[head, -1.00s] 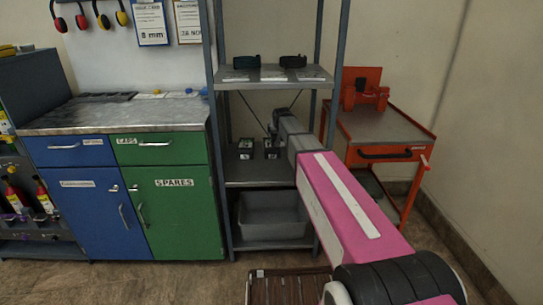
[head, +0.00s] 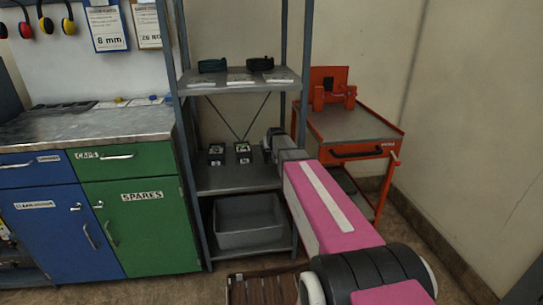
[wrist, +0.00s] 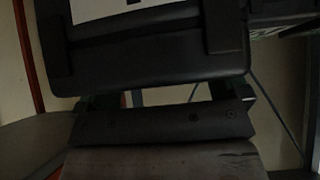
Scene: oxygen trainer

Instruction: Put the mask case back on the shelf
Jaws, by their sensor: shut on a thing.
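My gripper (wrist: 165,100) is shut on a dark mask case (wrist: 150,60), which fills the upper wrist view and has a white label at its top edge. In the head view my gripper (head: 272,143) is at the middle board (head: 235,181) of the grey metal shelf, near its right side. The held case is mostly hidden there by my wrist. Two small black cases (head: 216,154) (head: 243,152) with white labels stand on that board, left of my gripper. Whether the held case touches the board cannot be told.
The top board (head: 215,84) carries two dark items and white cards. A grey bin (head: 247,222) stands on the bottom board. A right shelf post (head: 301,110) is close to my arm. An orange cart (head: 352,125) stands right; a green cabinet (head: 150,235) stands left.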

